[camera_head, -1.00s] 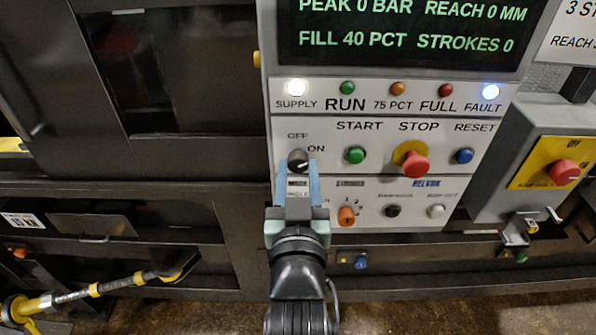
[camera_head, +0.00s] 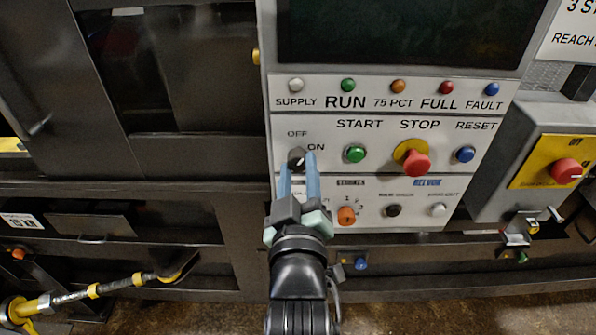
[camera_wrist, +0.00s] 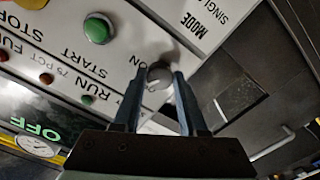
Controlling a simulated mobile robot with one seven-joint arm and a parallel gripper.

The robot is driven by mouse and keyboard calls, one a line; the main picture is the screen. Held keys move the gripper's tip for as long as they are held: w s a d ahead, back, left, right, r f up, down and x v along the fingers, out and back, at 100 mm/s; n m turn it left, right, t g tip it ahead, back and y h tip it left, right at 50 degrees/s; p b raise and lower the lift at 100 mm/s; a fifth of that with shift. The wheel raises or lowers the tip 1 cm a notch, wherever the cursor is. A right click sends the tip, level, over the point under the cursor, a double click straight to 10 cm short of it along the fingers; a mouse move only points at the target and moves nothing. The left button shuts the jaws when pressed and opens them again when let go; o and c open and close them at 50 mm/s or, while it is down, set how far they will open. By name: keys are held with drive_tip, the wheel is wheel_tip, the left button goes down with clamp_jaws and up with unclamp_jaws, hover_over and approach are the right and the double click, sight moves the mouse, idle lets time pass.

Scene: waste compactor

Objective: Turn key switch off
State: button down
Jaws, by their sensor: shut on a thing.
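The display (camera_head: 400,32) above is dark, and the supply lamp (camera_head: 296,85) and fault lamp (camera_head: 491,88) are unlit.
Right of the switch are the green start button (camera_head: 355,154), the red stop button (camera_head: 414,162) and the blue reset button (camera_head: 464,154).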

drive_tip(key=n, duration=0.5)
drive_tip(key=shift+n, duration=0.3)
idle(0.4)
drive_tip(key=shift+c, duration=2.2)
unclamp_jaws()
drive_tip(key=shift+s+b, duration=0.1)
drive_tip(key=shift+b, duration=0.2)
